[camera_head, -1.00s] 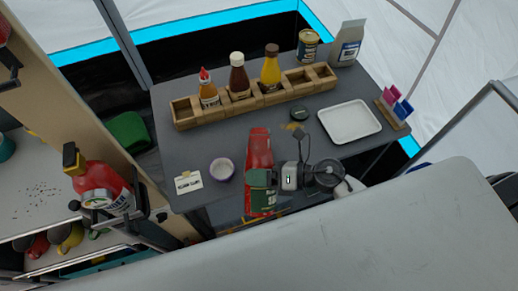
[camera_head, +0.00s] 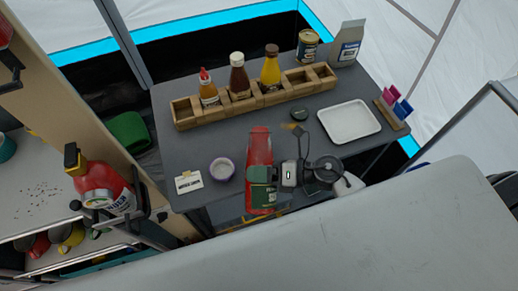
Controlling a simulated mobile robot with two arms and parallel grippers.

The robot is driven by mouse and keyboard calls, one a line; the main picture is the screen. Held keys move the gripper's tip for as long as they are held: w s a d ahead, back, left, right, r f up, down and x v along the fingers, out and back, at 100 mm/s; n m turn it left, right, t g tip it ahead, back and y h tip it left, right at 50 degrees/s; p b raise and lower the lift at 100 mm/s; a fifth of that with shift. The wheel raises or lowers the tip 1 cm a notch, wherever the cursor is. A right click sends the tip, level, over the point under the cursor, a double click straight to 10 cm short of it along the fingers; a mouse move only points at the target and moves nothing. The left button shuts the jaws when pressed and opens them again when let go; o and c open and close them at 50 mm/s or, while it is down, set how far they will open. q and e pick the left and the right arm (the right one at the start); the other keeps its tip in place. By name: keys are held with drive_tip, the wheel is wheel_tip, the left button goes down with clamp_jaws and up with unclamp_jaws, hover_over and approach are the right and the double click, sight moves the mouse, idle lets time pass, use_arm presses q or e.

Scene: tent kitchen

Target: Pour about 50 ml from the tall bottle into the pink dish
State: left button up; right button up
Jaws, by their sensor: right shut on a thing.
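A tall red bottle (camera_head: 260,147) with a dark green part lower down is in my right gripper (camera_head: 269,174), in front of the table's near edge. The gripper is shut on it from the right, and its fingers are hard to make out against the bottle. The bottle looks roughly upright. A small round dish (camera_head: 222,169) with a pale inside and a purplish rim stands on the table just left of the bottle, apart from it. What is in the dish is too small to tell. My left gripper is not in view.
A wooden rack (camera_head: 255,101) with several compartments holds sauce bottles on the dark table (camera_head: 190,148). A white tray (camera_head: 349,122) lies at the right. A small card (camera_head: 188,182) stands left of the dish. A tin (camera_head: 307,46) and a carton (camera_head: 347,46) stand at the back.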

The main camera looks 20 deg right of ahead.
drive_tip(key=shift+s+a, duration=0.1)
drive_tip(key=shift+a, duration=0.05)
drive_tip(key=shift+s+a+m, duration=0.2)
drive_tip(key=shift+s+m, duration=0.1)
idle(0.4)
drive_tip(key=shift+s+a+f, duration=0.15)
drive_tip(key=shift+s, duration=0.2)
drive_tip(key=shift+w+r+n+t+b, duration=0.3)
drive_tip(key=shift+w+r+n+b, duration=0.15)
drive_tip(key=shift+n+b, duration=0.55)
drive_tip(key=shift+w+d+r+n+b, duration=0.25)
drive_tip(key=shift+w+n+b, duration=0.05)
drive_tip(key=shift+n+b, duration=0.1)
drive_tip(key=shift+w+r+t, duration=0.1)
drive_tip(key=shift+r+t, duration=0.1)
drive_tip(key=shift+t, duration=0.1)
drive_tip(key=shift+r, duration=0.1)
